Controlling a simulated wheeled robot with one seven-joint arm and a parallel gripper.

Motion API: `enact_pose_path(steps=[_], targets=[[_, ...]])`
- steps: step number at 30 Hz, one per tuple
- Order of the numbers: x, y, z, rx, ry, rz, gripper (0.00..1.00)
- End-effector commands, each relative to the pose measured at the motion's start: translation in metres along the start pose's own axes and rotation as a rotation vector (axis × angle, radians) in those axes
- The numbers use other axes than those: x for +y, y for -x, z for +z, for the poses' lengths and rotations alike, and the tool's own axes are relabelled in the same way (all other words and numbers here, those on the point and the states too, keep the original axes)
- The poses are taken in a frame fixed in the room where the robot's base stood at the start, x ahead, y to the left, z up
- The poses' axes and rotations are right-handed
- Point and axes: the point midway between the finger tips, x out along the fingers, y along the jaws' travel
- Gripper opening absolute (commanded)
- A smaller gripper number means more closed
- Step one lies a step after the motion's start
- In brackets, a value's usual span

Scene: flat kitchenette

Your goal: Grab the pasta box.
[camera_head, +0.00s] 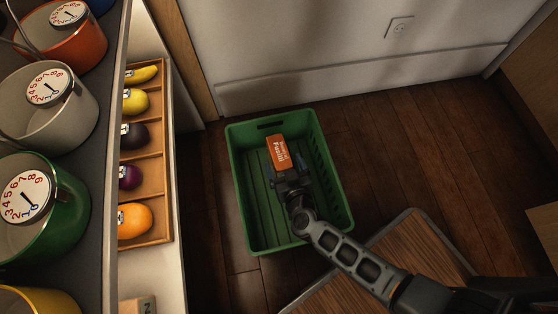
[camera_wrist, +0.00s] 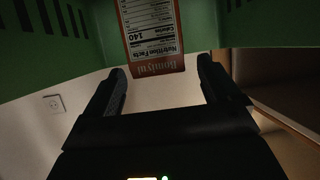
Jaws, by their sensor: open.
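My gripper (camera_head: 287,175) reaches into the crate at the near end of the box. In the wrist view the box (camera_wrist: 153,40) shows its nutrition label and the gripper's two fingers (camera_wrist: 160,85) are spread apart. The box's lower edge lies beyond and roughly between the fingertips, with clear space on both sides. The gripper holds nothing. Part of the box is cut off by the top of the wrist view.
The crate's walls stand close around my gripper. A wooden tray (camera_head: 146,185) of fruit and a shelf of pots with dials (camera_head: 45,205) are on the left. A wood-topped surface (camera_head: 405,252) is at the lower right. The floor (camera_head: 400,150) right of the crate is clear.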

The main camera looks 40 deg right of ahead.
Motion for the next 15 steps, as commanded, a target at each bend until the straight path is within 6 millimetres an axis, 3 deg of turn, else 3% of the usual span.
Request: enact_pose_path(steps=[6,15], targets=[[0.000,-0.031,-0.001,0.002,-0.001,0.000,0.89],[0.000,-0.035,-0.003,0.001,0.000,-0.001,0.89]])
